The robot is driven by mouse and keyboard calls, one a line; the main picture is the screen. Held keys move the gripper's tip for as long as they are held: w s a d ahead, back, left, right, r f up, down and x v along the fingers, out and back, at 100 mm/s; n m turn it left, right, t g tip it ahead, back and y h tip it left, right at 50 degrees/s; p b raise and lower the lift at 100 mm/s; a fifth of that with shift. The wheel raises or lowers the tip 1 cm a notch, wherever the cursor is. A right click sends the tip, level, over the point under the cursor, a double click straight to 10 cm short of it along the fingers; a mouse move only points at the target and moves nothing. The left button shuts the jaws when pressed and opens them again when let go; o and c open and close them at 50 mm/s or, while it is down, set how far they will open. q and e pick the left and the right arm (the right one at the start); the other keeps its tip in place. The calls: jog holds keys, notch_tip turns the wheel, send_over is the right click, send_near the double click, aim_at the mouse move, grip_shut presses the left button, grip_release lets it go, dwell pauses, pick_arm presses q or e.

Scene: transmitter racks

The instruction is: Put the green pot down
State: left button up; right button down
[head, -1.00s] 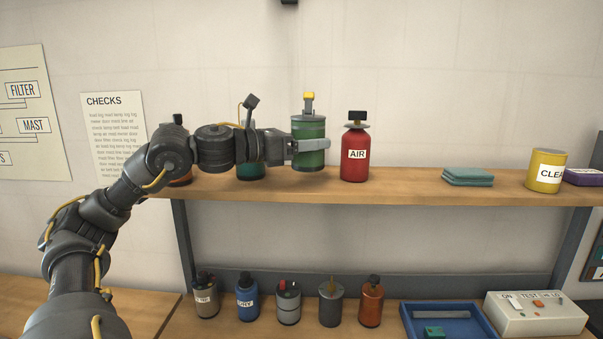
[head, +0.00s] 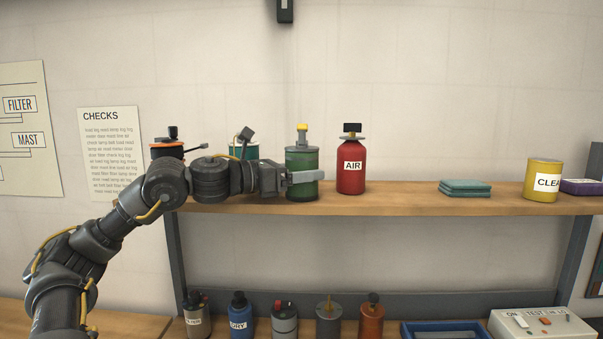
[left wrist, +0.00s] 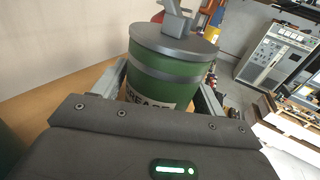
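The green pot (head: 302,168) has a grey lid with a yellow-topped piece on it. It is upright at the shelf (head: 420,201), left of the red AIR bottle, its bottom at the board near the front edge. I cannot tell for sure whether it bears on the board. My left gripper (head: 305,177) reaches it from the left. In the left wrist view the pot (left wrist: 165,75) stands between the two fingers, which lie close against its sides. Its label is partly hidden by the gripper body. My right gripper is not in view.
The red AIR bottle (head: 351,170) stands close to the right. A teal container (head: 243,150) and an orange-and-black one (head: 167,150) are partly behind my left arm. Folded green cloths (head: 465,188) and a yellow can (head: 542,179) are farther right. Clear board lies between bottle and cloths.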

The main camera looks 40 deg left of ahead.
aim_at(288, 199)
pick_arm(q)
jog(key=shift+o, duration=1.3)
jog(key=shift+r, duration=0.25)
jog(key=s+b, duration=0.1)
jog(key=s+a+b, duration=0.1)
jog(key=s+f+b, duration=0.1)
jog(key=shift+a, duration=0.25)
jog(key=b+v, duration=0.3)
jog(key=v, duration=0.2)
jog(key=b+v, duration=0.2)
jog(key=shift+s+r+b, duration=0.2)
jog(key=shift+r+b, duration=0.1)
jog(key=shift+s+a+r, duration=0.15)
jog(key=shift+s+a, duration=0.1)
jog(key=shift+s, duration=0.45)
jog(key=shift+w, duration=0.1)
